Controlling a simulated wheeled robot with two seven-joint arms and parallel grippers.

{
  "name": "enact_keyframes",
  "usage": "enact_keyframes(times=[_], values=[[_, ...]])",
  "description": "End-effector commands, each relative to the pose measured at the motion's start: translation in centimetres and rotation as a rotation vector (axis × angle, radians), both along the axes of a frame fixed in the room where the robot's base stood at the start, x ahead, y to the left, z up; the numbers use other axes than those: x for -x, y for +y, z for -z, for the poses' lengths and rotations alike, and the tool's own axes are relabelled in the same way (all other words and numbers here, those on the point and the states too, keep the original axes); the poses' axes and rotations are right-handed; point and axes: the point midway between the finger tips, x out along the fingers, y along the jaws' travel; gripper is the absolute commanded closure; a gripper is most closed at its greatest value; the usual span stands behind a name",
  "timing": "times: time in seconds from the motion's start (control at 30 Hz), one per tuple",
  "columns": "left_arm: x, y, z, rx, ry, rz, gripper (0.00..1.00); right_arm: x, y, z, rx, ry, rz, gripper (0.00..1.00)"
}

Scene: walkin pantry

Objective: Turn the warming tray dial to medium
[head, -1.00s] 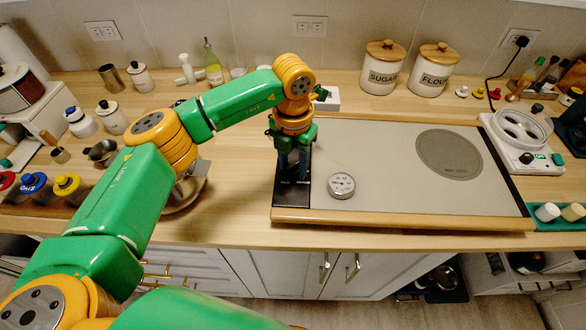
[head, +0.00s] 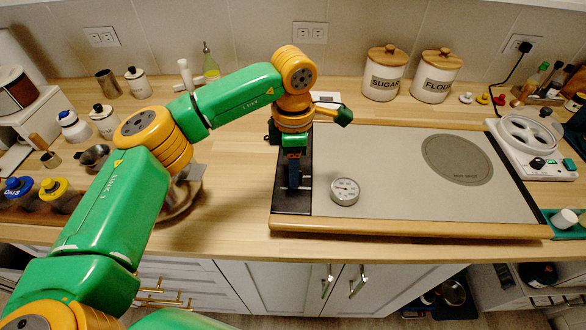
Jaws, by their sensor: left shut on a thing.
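The warming tray (head: 385,150) lies on the wooden counter, with a pale top, a wooden front edge and a black control panel (head: 292,205) along its left side. My left gripper (head: 293,185) points down onto this panel, its fingers seen nearly edge-on. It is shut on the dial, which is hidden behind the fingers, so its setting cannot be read. My right gripper is not in view.
A round gauge (head: 345,191) sits on the tray close right of my gripper. A metal pan (head: 180,195) is under my left forearm. Sugar (head: 385,75) and flour (head: 433,78) canisters stand behind the tray. A white appliance (head: 525,145) stands at right.

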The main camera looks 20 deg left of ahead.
Motion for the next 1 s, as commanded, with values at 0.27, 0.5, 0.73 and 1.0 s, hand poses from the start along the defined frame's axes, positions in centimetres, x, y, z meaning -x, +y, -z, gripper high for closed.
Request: enact_keyframes(times=[0.27, 0.5, 0.73, 1.0], values=[[-0.01, -0.02, 0.05, -0.001, -0.001, 0.249, 1.00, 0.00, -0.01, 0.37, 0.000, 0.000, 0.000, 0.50], [0.02, -0.04, 0.05, 0.001, 0.000, 0.425, 1.00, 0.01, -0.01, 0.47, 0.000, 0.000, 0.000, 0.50], [0.03, -0.04, 0.06, 0.001, 0.000, 0.533, 1.00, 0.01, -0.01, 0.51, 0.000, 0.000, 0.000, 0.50], [0.03, -0.03, 0.07, 0.000, 0.002, 0.589, 1.00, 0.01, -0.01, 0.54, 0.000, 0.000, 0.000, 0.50]])
